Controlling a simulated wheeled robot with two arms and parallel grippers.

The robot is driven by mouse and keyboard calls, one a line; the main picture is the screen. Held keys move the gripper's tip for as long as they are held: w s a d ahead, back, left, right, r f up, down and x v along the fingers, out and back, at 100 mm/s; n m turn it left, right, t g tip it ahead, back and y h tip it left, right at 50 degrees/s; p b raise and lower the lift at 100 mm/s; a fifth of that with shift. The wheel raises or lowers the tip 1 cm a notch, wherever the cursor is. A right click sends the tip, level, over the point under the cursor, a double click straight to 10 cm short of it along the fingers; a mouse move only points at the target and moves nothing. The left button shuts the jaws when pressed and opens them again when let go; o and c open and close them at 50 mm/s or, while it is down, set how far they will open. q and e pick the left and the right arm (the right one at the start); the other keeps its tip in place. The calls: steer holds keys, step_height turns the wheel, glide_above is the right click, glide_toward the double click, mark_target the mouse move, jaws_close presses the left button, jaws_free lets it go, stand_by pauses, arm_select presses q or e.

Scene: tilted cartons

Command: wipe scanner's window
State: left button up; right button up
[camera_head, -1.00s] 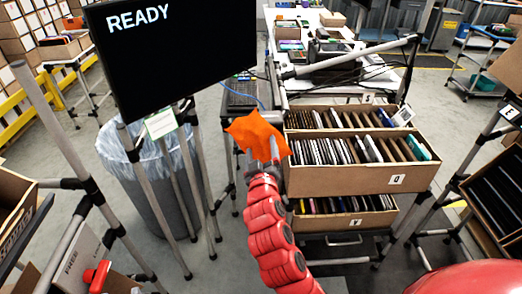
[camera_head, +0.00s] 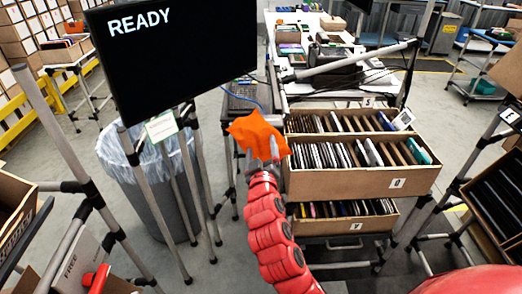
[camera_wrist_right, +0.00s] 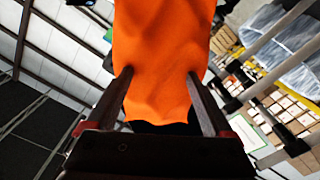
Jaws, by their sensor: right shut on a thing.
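My right gripper (camera_head: 262,150) is shut on an orange cloth (camera_head: 257,133), held up in front of the arm. In the right wrist view the two fingers (camera_wrist_right: 159,76) stand on either side of the cloth (camera_wrist_right: 165,50), which hangs out past them. In the head view the cloth is left of the carton drawers and below a dark flat device (camera_head: 240,96) with a blue cable. I cannot tell whether this device is the scanner; no scanner window can be made out.
A black monitor reading READY (camera_head: 175,60) hangs at upper left on metal poles. A lined bin (camera_head: 150,185) stands below it. Cartons of thin cases (camera_head: 345,180) are racked right of the cloth. A cluttered white table (camera_head: 385,76) is behind.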

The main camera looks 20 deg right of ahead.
steer(key=shift+s+d+r+p, duration=0.15)
steer(key=shift+d+p, duration=0.25)
steer(key=shift+d, duration=0.15)
steer(key=shift+d+f+b, duration=0.2)
steer(key=shift+b, duration=0.65)
steer(key=shift+a+b, duration=0.45)
steer(key=shift+a, duration=0.1)
steer(key=shift+a+r, duration=0.15)
steer(key=shift+r, duration=0.05)
